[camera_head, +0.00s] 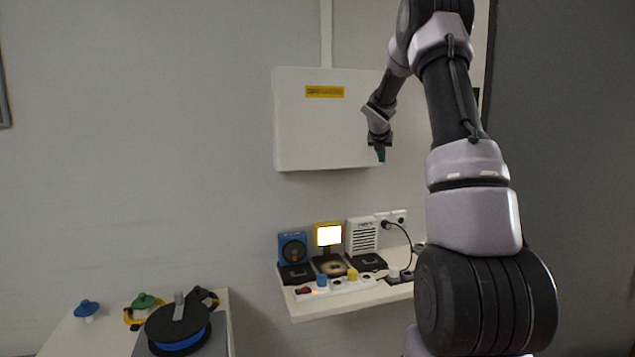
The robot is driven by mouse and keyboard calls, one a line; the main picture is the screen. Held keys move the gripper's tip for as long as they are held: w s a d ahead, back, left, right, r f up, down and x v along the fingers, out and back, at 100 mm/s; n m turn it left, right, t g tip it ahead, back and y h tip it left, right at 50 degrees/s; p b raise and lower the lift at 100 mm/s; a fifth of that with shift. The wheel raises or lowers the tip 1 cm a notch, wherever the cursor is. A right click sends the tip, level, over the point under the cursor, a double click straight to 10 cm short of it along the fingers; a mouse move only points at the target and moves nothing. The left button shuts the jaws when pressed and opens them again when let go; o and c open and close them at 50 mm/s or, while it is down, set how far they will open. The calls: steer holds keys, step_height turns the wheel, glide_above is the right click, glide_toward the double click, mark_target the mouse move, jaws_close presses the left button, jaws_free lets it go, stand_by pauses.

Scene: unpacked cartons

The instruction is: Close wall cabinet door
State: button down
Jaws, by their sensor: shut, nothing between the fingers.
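The white wall cabinet (310,130) hangs at the middle of the wall, with a yellow label (324,91) near its top. Its flat pale front faces me. Its right part is hidden behind my arm, so I cannot tell how far the door stands from the frame. My gripper (381,154) points down at the lower right part of the cabinet, overlapping it in the picture. It is shut and empty. I cannot tell whether it touches the door.
Below the cabinet, a white shelf (345,305) carries several devices, including a lit yellow lamp (328,235) and a white vented box (362,237). A table (70,335) with a cable reel (178,325) stands lower left. A dark panel (570,150) fills the right.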

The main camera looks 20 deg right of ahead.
steer(key=shift+w+r, duration=0.15)
steer(key=shift+w, duration=0.6)
steer(key=shift+w+r, duration=0.15)
steer(key=shift+w, duration=0.6)
